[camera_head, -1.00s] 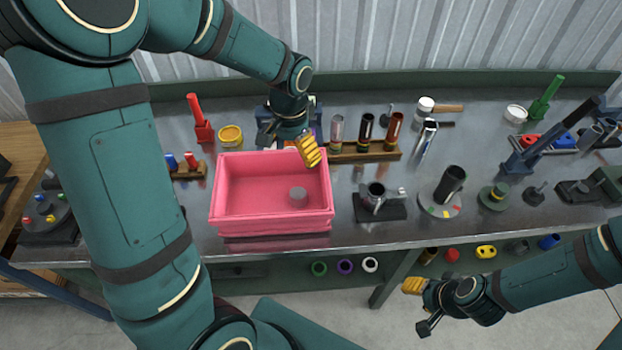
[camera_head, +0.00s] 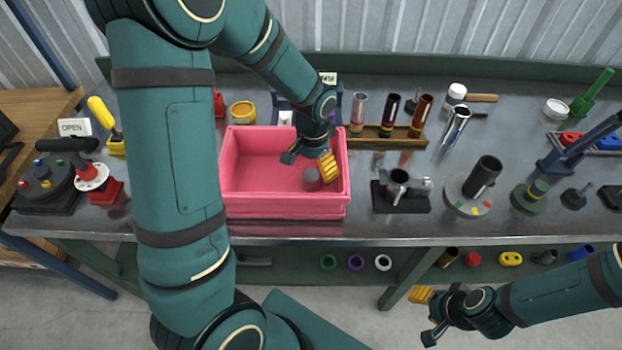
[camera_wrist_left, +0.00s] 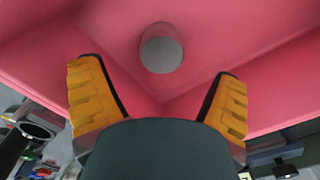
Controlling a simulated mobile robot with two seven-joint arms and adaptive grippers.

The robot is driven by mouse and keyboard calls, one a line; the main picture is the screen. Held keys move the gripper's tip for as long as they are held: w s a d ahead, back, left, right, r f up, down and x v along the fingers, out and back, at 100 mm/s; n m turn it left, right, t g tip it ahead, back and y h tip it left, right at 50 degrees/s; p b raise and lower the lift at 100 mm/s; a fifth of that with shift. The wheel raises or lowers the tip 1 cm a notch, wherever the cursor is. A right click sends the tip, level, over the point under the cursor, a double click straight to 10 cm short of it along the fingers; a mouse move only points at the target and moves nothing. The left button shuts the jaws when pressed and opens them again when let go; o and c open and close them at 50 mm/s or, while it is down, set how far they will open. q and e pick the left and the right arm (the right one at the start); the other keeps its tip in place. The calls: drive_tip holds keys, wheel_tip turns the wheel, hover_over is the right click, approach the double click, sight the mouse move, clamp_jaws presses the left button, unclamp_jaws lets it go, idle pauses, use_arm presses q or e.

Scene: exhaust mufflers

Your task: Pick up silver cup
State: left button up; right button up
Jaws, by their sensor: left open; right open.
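A small grey-silver cup (camera_head: 311,179) stands inside the pink bin (camera_head: 285,211), in its right part. In the left wrist view the silver cup (camera_wrist_left: 161,52) lies ahead of the fingers, near a corner of the pink bin. My left gripper (camera_head: 309,162) is over the bin, just above the cup. Its yellow-padded fingers are spread, with nothing between them (camera_wrist_left: 160,100). My right gripper (camera_head: 426,316) is open and empty, low in front of the table.
A wooden rack (camera_head: 385,137) with several tubes stands behind the bin to the right. A black fixture with a metal cylinder (camera_head: 400,194) is right of the bin. A lower shelf holds several coloured rings.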

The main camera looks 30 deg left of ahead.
sight(310, 175)
use_arm(q)
drive_tip(key=f, duration=0.3)
drive_tip(key=f+b, duration=0.1)
drive_tip(key=f, duration=0.1)
drive_tip(key=shift+s+a+f, duration=0.15)
drive_tip(key=shift+s+f, duration=0.15)
drive_tip(key=c, duration=1.2)
